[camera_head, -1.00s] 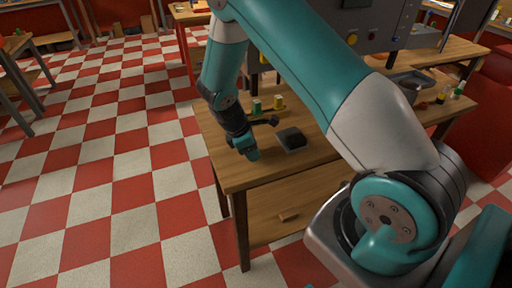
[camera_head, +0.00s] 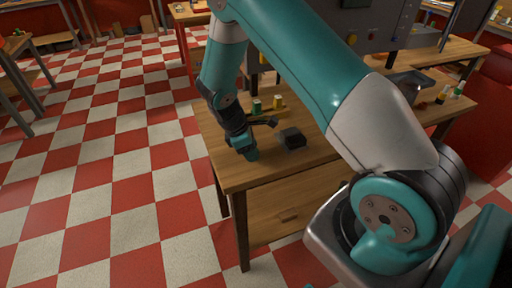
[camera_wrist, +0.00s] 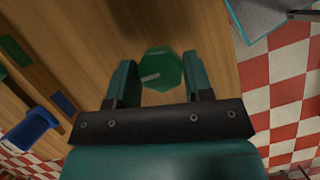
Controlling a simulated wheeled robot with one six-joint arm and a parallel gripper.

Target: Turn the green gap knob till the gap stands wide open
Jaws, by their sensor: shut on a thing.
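The green knob (camera_wrist: 162,69) is faceted and bears a pale line pointing to the lower left in the wrist view. My gripper (camera_wrist: 161,80) has one finger on each side of it and is shut on it. In the head view my gripper (camera_head: 248,153) is low at the table's front left, and the knob is hidden there. A dark block (camera_head: 292,138) stands on the table just right of my gripper, apart from it. I cannot tell whether it belongs to the gap.
The wooden table (camera_head: 262,173) has its left edge close to my gripper. A green piece (camera_head: 256,105) and a yellow piece (camera_head: 278,101) stand behind. A grey tray (camera_head: 408,83) is at the back right. Bare tabletop lies in front of the dark block.

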